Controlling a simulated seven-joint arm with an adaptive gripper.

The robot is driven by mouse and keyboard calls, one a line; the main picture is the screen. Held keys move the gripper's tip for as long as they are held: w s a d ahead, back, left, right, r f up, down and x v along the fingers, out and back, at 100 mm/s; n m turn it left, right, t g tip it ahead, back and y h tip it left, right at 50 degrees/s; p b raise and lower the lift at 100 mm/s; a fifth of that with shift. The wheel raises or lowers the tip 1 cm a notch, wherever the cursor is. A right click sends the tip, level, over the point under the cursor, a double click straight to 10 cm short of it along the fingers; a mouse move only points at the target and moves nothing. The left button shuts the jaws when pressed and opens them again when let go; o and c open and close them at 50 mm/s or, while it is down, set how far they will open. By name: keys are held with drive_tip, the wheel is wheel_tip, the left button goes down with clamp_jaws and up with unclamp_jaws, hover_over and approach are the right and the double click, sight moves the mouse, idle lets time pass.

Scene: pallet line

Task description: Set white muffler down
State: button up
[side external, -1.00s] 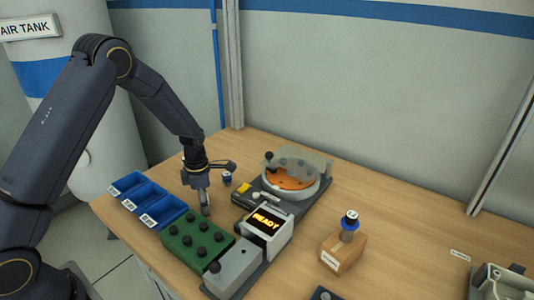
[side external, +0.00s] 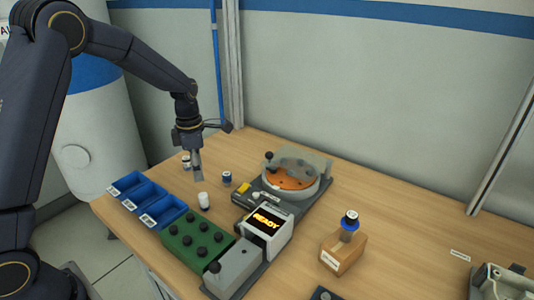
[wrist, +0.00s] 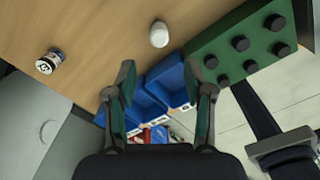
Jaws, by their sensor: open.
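The white muffler (side external: 203,199) stands on the wooden table between the blue bins and the small jars, just behind the green block. It also shows in the wrist view (wrist: 159,34) as a small white rounded cylinder, clear of the fingers. My gripper (side external: 197,178) is above it and apart from it, pointing down. In the wrist view my gripper (wrist: 160,76) has its two fingers spread with nothing between them.
Blue bins (side external: 126,184) line the table's left edge. A green block with black knobs (side external: 183,243) is in front. Small jars (side external: 227,178) (side external: 186,162) stand nearby. A READY display (side external: 265,222) and a round fixture (side external: 319,183) are to the right.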

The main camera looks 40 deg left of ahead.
drive_tip(key=s+d+r+m+t, duration=0.3)
drive_tip(key=s+d+r+m, duration=0.2)
drive_tip(key=s+r+m, duration=0.5)
drive_tip(key=s+d+r+m+t, duration=0.1)
drive_tip(key=s+r+m, duration=0.1)
drive_tip(key=s+m, duration=0.4)
drive_tip(key=s+d+r+m+t, duration=0.1)
drive_tip(key=s+m, duration=0.4)
drive_tip(key=m, duration=0.7)
wheel_tip(320, 180, up, 2)
drive_tip(key=shift+s+d+r+m+t, duration=0.1)
drive_tip(key=shift+s+d+m+t, duration=0.2)
drive_tip(key=shift+s+d, duration=0.15)
